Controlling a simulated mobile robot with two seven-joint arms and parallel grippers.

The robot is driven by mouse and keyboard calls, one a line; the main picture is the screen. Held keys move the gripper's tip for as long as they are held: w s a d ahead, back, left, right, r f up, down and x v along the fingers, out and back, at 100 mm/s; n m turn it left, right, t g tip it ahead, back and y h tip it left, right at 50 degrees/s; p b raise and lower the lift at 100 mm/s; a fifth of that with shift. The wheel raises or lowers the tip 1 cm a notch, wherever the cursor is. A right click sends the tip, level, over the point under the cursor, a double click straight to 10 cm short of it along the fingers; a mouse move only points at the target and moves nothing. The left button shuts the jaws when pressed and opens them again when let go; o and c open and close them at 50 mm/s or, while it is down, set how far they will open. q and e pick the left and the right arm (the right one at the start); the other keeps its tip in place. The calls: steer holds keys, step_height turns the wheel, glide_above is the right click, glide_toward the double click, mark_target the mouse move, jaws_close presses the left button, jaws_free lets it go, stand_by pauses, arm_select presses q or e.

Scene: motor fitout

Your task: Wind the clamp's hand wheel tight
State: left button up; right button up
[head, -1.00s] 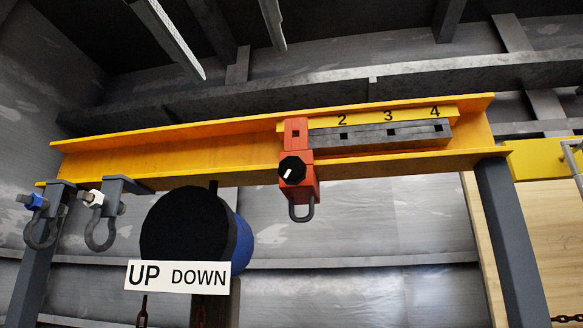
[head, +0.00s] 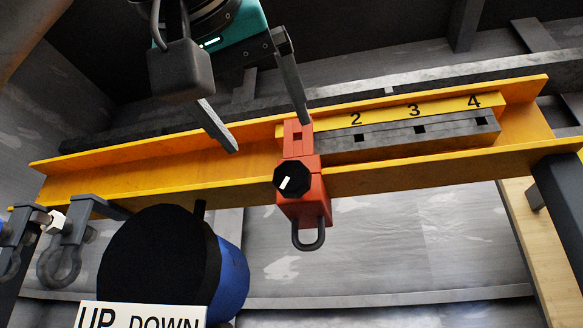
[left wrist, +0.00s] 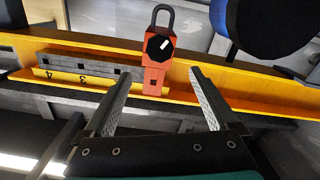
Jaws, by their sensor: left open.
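The red clamp (head: 305,203) sits on the yellow beam (head: 155,181), with a grey shackle loop hanging below it. Its black hand wheel (head: 291,179) faces me and bears a white mark. The clamp also shows in the left wrist view (left wrist: 153,82), upside down, with its hand wheel (left wrist: 159,46). My left gripper (head: 268,137) is open and empty, above and to the left of the wheel. In the left wrist view the open fingers (left wrist: 160,82) spread either side of the clamp's lower part in the picture, short of the wheel. My right gripper is not in view.
A grey notched bar (head: 395,140) under a yellow strip numbered 2, 3, 4 runs right of the clamp. A dark round drum with a blue side (head: 233,272) hangs below left, near an UP DOWN sign (head: 140,315). Shackles (head: 62,255) hang at far left.

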mark_target(288, 171)
arm_select(q)
steer(key=p+x, duration=0.4)
steer(key=x, duration=0.8)
steer(key=shift+w, duration=0.3)
steer(key=c, duration=1.4)
